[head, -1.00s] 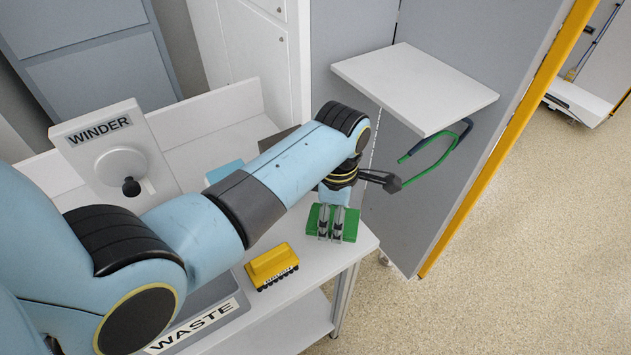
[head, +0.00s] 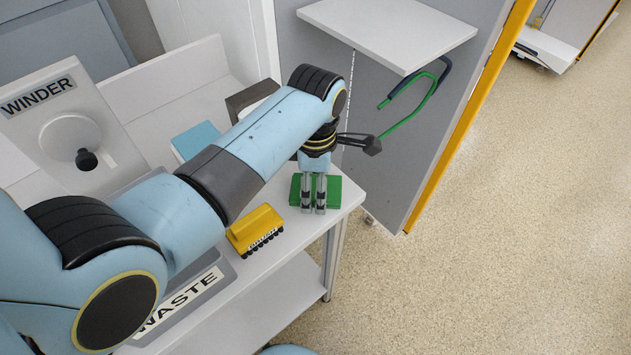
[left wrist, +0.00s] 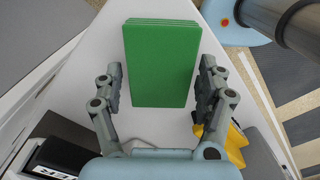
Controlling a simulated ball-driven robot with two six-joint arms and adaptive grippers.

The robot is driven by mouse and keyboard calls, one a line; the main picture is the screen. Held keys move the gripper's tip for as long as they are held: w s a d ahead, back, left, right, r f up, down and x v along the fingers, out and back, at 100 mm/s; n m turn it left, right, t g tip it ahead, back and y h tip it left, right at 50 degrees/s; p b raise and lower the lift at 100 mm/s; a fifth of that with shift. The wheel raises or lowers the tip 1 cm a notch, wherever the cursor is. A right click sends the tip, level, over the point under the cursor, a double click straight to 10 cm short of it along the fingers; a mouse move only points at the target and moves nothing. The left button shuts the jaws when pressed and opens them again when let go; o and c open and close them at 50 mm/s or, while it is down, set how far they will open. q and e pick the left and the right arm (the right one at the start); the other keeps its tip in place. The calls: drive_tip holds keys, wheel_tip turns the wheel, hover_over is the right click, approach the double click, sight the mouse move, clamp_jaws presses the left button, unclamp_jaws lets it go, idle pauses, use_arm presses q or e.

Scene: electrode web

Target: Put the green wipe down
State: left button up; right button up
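The green wipe (head: 332,192) is a flat, folded-looking green pad lying on the white table near its right corner. In the left wrist view the wipe (left wrist: 162,65) shows as several thin green layers in a neat stack. My left gripper (head: 314,210) points straight down at the wipe. In the left wrist view the left gripper (left wrist: 160,88) has its two fingers wide apart, one on each side of the wipe's near end, with a small gap beside each. It is open. My right gripper is not in view.
A yellow brush (head: 256,231) stands close to the left of the wipe. A grey waste bin (head: 175,325) and the winder (head: 75,130) lie further left. A white shelf (head: 390,30) juts from the grey panel behind, with a green and dark loop (head: 414,107) below it.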

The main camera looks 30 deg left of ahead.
use_arm(q)
drive_tip(key=shift+o, duration=0.5)
wheel_tip(320, 180, up, 12)
drive_tip(key=shift+r, duration=0.15)
idle(0.6)
